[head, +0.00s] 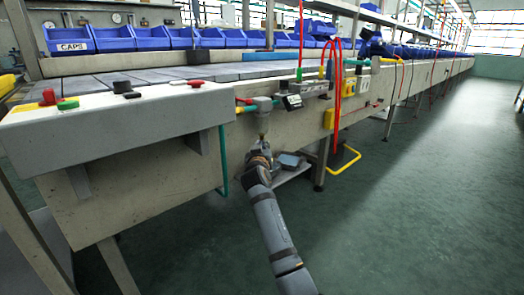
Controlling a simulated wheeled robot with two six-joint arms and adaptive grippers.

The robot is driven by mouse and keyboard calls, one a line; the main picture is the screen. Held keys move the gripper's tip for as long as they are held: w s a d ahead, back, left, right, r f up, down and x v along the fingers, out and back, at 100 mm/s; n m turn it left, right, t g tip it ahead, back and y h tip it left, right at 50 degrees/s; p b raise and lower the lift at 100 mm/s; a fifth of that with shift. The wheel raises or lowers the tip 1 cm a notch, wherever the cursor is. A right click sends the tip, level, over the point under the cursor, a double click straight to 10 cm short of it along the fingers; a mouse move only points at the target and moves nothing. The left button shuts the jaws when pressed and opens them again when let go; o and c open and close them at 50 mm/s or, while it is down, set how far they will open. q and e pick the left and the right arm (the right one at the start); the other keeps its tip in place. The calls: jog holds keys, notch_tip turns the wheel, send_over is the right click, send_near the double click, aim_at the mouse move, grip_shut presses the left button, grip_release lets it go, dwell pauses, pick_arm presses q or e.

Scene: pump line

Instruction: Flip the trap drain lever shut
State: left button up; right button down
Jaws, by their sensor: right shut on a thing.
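The trap (263,104) is a small grey body on the pipe along the front of the long bench, with a short brass-coloured stem (262,126) hanging below it. My right gripper (261,140) reaches up from below, just under the stem, and is shut on the small drain lever there. The lever is mostly hidden by the gripper, so its angle is hard to tell. My left gripper is out of view.
A control box with red, green and black buttons (140,112) juts out at the left. A small grey tray (290,160) sits right of my gripper. Red hoses (337,90) hang farther right, above a yellow floor frame (345,162). Blue bins line the bench. The right floor is clear.

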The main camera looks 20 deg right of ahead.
jog(key=shift+f, duration=0.1)
jog(key=c, duration=1.2)
grip_release()
jog(key=v, duration=0.7)
jog(key=shift+s+a, duration=0.15)
jog(key=shift+s, duration=0.1)
